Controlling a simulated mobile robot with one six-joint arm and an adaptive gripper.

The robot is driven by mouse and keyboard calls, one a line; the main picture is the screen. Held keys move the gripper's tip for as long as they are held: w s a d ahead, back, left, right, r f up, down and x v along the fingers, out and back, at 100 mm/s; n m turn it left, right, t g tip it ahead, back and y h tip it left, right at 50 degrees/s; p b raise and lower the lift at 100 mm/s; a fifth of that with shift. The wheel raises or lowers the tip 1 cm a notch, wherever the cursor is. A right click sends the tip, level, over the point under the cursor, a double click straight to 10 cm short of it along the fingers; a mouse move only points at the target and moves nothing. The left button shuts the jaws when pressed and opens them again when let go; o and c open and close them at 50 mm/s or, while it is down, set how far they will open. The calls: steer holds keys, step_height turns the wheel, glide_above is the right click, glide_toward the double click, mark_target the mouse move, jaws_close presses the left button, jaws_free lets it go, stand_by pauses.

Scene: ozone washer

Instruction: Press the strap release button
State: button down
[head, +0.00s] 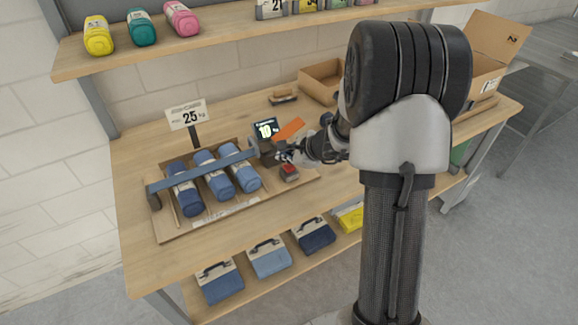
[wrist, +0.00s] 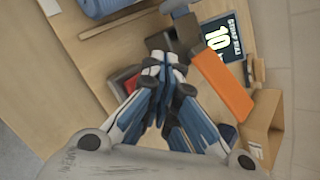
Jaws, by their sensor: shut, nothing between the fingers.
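The red button (head: 289,169) sits on a small dark box on the wooden board, at the right end of the blue strap (head: 210,169). The strap runs across three blue rolls (head: 219,186). My gripper (head: 283,156) is shut and empty, just behind the button in the head view. In the wrist view the shut fingertips (wrist: 161,62) are beside the red button (wrist: 131,81), which is partly hidden by a finger. I cannot tell whether they touch. An orange lever (head: 289,129) rises behind the gripper and also shows in the wrist view (wrist: 222,85).
A dark display reading 10 (head: 266,129) stands behind the strap's right end. A 25 sign (head: 188,117) stands behind the rolls. An open cardboard box (head: 320,80) and a brush (head: 283,97) are at the back. The table front left is clear.

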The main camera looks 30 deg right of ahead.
mark_target(287, 168)
steer(key=shift+f, duration=0.2)
steer(key=shift+f+b, duration=0.25)
steer(key=shift+b, duration=0.45)
steer(key=shift+f+b, duration=0.65)
steer(key=shift+b, duration=0.1)
stand_by(0.6)
steer(key=shift+r, duration=0.2)
steer(key=shift+r+p, duration=0.8)
steer(key=shift+r, duration=0.1)
step_height(287, 168, up, 5)
steer(key=p, duration=0.4)
steer(key=shift+r, duration=0.1)
stand_by(0.6)
